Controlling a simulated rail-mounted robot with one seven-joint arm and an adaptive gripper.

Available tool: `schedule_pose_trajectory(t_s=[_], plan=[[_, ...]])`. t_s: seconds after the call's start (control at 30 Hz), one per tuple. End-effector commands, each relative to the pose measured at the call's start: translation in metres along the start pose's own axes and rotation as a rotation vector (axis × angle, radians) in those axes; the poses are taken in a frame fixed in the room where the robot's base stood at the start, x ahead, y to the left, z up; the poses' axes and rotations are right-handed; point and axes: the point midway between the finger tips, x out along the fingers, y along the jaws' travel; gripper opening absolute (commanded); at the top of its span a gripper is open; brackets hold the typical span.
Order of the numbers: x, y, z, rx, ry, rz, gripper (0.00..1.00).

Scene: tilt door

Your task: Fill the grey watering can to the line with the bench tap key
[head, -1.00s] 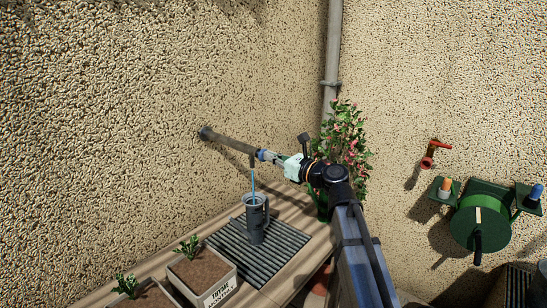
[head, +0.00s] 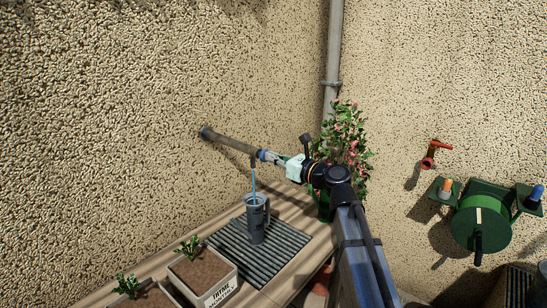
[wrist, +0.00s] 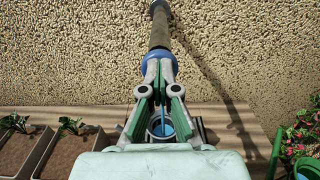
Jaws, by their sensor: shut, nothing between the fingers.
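The grey watering can (head: 257,220) stands upright on a dark slatted mat on the bench. A thin blue stream of water (head: 253,182) falls from the bench tap (head: 232,143) into its open top. In the wrist view, blue water shows inside the can (wrist: 163,130), partly hidden by my fingers; I cannot make out the fill line. The tap's pipe comes out of the wall and ends in a blue collar (wrist: 158,53). My gripper (head: 271,157) is shut and empty, its fingertips at the blue collar, above the can. A separate key is not clear to see.
Planters with seedlings (head: 203,275) stand at the bench's front left. A flowering plant (head: 343,140) is behind my wrist, by a downpipe (head: 332,60). A red tap (head: 430,158) and a green hose reel (head: 480,220) are on the right wall. The slatted mat (head: 285,245) is clear right of the can.

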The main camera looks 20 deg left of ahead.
Motion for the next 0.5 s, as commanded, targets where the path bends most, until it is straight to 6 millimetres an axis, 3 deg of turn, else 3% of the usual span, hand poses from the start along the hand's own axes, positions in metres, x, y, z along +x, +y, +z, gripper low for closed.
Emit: schedule_pose_trajectory(t_s=[0.5], plan=[[-0.102,0.003,0.0,-0.002,-0.003,0.001,0.0]])
